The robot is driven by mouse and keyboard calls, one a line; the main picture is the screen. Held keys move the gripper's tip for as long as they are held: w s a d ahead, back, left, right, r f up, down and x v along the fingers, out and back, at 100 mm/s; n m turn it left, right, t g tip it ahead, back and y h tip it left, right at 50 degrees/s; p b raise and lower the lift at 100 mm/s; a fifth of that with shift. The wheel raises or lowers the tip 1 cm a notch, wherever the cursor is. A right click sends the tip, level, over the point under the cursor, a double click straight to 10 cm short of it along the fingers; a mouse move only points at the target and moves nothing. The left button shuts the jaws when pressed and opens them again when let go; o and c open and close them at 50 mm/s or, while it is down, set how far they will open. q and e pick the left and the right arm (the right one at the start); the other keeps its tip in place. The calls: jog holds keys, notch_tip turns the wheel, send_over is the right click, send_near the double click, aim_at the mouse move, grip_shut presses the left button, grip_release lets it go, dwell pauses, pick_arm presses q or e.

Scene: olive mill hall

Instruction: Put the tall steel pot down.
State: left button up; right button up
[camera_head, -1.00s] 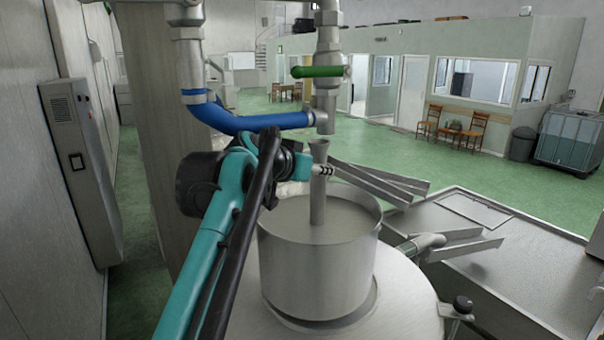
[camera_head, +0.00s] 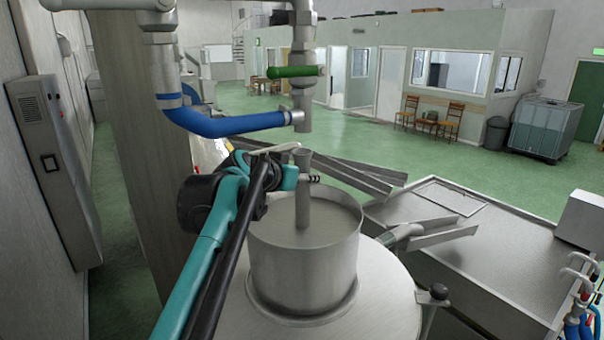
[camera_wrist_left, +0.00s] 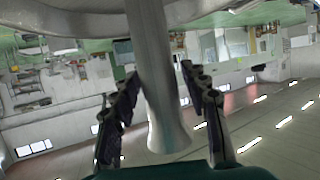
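A slim steel vessel with a flared mouth (camera_head: 303,208), which I take for the tall steel pot, stands upright inside a wide steel basin (camera_head: 305,275). Its lower end meets the grey surface inside. My left gripper (camera_head: 307,179) is level with its upper part, below the mouth. In the left wrist view the vessel (camera_wrist_left: 158,85) passes between the fingers of my left gripper (camera_wrist_left: 160,70), with a narrow gap on the right; contact on the left is unclear. The gripper looks open around it. My right gripper is not in view.
The basin stands on a rounded steel tank top (camera_head: 385,310). A blue pipe (camera_head: 235,124) and a vertical pipe with a green-handled valve (camera_head: 298,72) hang close above and behind the vessel. Sloping metal channels (camera_head: 360,178) and a wide metal bin (camera_head: 480,250) lie to the right.

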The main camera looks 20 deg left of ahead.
pick_arm(q)
jog(key=shift+w, duration=0.1)
jog(key=b+v, duration=0.2)
jog(key=v, duration=1)
dwell(0.4)
